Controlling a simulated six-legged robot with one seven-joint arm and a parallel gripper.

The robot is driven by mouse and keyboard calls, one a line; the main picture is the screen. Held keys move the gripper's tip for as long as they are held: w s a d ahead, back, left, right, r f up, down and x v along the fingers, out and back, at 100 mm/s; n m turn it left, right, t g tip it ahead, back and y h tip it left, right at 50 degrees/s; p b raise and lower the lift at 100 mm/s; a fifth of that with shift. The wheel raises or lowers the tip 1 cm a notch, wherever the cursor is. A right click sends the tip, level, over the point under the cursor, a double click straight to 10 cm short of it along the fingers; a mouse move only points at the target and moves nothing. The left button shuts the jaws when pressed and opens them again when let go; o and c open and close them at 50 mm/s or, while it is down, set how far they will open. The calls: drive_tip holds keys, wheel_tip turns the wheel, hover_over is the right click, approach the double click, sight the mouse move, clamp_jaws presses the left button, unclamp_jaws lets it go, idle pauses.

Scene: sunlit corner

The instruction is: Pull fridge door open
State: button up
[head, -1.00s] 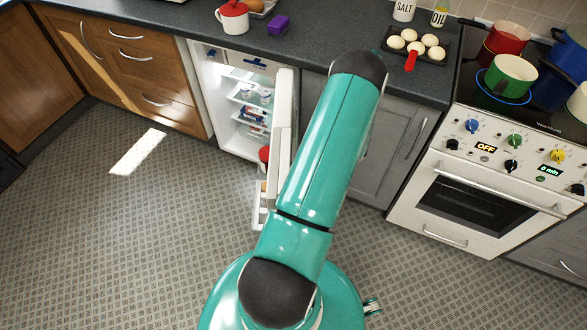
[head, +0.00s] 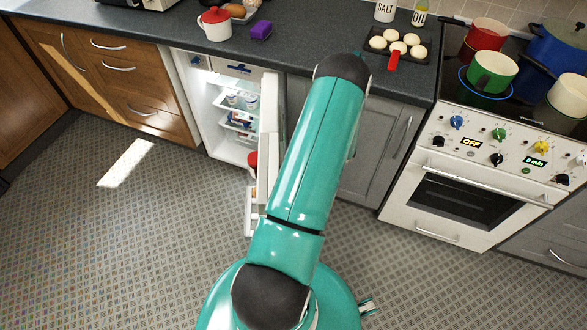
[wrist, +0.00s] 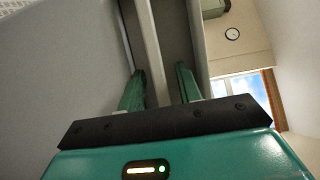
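The small white fridge (head: 199,92) is built in under the counter, left of my arm in the head view. Its door (head: 268,135) stands wide open, swung out toward me, showing the shelves with food inside. My arm covers part of the door's right side. My gripper is hidden behind my arm in the head view. In the wrist view my gripper (wrist: 160,88) has its two green fingers apart. A pale upright strip (wrist: 148,45), possibly the door's edge, runs between them, nearer the left finger. I cannot tell whether either finger touches it.
Wooden drawers (head: 135,85) stand left of the fridge, and a grey cabinet (head: 368,150) stands right of it. A white oven (head: 450,200) is farther right, with pots on the hob. The tiled floor (head: 120,240) is clear at left.

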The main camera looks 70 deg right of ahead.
drive_tip(key=v, duration=1.3)
drive_tip(key=shift+s, duration=0.15)
drive_tip(key=shift+d, duration=0.1)
